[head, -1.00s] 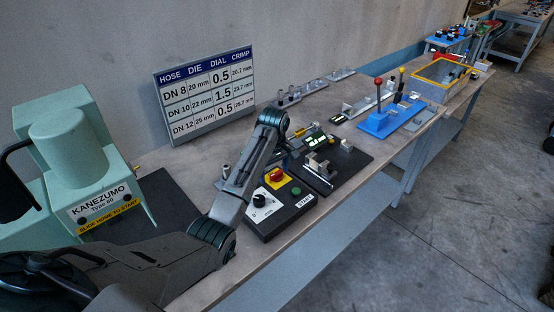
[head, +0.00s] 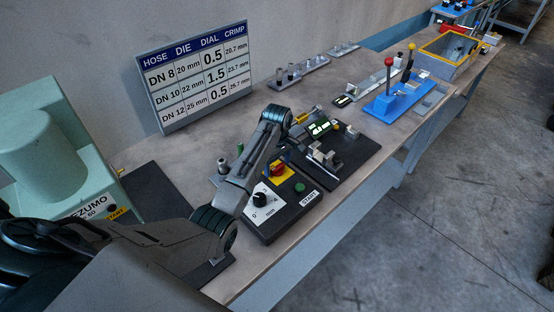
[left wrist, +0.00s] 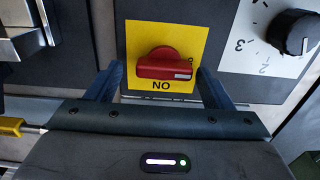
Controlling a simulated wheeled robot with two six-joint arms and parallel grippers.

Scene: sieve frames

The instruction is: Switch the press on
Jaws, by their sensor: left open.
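The press switch (head: 278,169) is a red rotary knob on a yellow plate, on a dark control box (head: 268,226). In the left wrist view the knob (left wrist: 163,66) lies crosswise, with a pale mark at its right end. "NO" is printed on the plate just below it, and a small "O" is near its right end. My left gripper (left wrist: 160,82) is open, with one finger on each side of the knob's near edge. Small gaps show, so it does not look gripped. In the head view the arm partly hides the gripper. My right gripper is not in view.
The box also has a black dial (head: 260,199) and a green START button (head: 299,188). A pale green press (head: 50,150) stands left. Behind is a chart board (head: 195,80). A fixture on a black plate (head: 352,165) and a blue lever stand (head: 398,100) lie to the right.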

